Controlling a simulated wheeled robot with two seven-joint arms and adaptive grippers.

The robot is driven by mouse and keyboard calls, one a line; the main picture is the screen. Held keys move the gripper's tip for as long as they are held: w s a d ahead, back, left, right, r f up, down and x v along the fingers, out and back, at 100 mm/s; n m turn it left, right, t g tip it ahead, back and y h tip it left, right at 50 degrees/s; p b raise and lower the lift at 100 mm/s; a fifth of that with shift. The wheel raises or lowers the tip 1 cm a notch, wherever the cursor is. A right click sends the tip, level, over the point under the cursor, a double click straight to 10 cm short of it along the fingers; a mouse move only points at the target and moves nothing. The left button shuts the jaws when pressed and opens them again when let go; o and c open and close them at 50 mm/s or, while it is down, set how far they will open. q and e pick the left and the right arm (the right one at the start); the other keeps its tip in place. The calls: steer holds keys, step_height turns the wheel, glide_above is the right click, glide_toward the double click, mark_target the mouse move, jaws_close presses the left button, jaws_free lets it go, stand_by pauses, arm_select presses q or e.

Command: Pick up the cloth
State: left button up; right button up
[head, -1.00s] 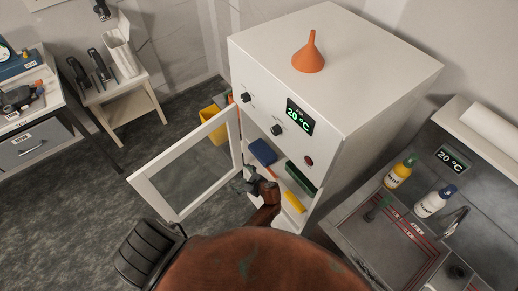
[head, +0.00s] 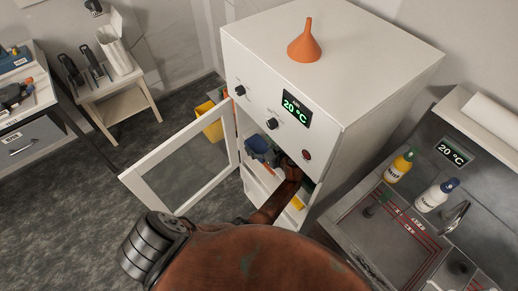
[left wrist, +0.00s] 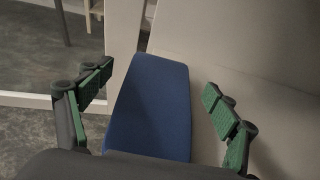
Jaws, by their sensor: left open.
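A blue flat piece, which looks like the folded cloth (head: 257,144), lies on the shelf inside the open white cabinet. In the left wrist view the blue cloth (left wrist: 152,105) stretches away between my fingers. My left gripper (left wrist: 158,80) is open, with green-padded fingers on either side of the cloth and visible gaps to both sides. In the head view my left gripper (head: 280,157) is inside the cabinet opening beside the cloth, partly hidden by my own arm. My right gripper is not in view.
The cabinet's glass door (head: 182,163) stands open to the left. An orange funnel (head: 304,45) sits on the cabinet (head: 360,50). A yellow item (head: 297,203) lies inside the cabinet, low at the front.

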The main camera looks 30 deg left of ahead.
mark_target(255, 141)
arm_select(q)
steer(key=b+x, duration=0.1)
steer(key=x, duration=0.2)
steer(key=shift+f, duration=0.2)
steer(key=shift+w+a+f+b, duration=0.15)
steer(key=shift+w+a+b, duration=0.05)
steer(key=shift+a+b, duration=0.1)
steer(key=shift+d, duration=0.1)
steer(key=shift+s+r, duration=0.1)
steer(key=shift+r, duration=0.15)
steer(key=shift+c, duration=0.5)
steer(key=shift+f, duration=0.1)
steer(key=c, duration=1.1)
steer(key=shift+c, duration=0.3)
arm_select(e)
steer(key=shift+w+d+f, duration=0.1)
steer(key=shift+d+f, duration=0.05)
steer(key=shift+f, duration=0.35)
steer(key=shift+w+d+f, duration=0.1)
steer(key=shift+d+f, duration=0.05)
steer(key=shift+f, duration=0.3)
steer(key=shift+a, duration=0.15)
